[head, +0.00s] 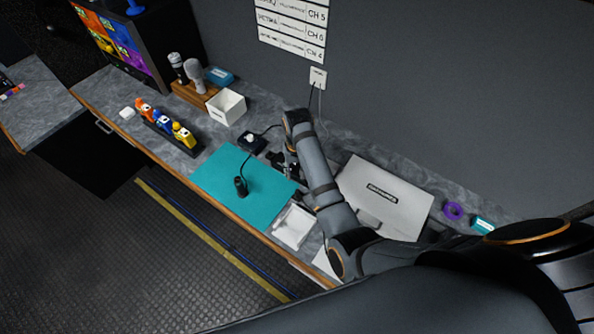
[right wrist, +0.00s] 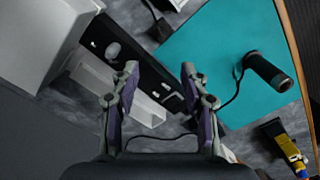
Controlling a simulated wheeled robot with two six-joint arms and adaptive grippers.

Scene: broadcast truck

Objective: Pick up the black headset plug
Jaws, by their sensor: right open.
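The black headset plug (head: 241,187) is a short dark cylinder standing on the teal mat (head: 215,170), with a thin cable running back from it. In the right wrist view the plug (right wrist: 268,70) is at the upper right, beyond the right-hand finger and outside the jaws. My right gripper (head: 283,163) is behind and to the right of the plug, near the mat's back edge, partly hidden by my arm. In the wrist view the gripper (right wrist: 160,68) is open, with nothing held between its fingers. My left gripper does not show.
A black box with a pale knob (head: 251,141) sits behind the mat. A white bin (head: 226,108) and a rack with coloured packs (head: 170,135) stand to the left. A clear tray (head: 293,226) and a large pale case (head: 385,197) are to the right. Bare mat surrounds the plug.

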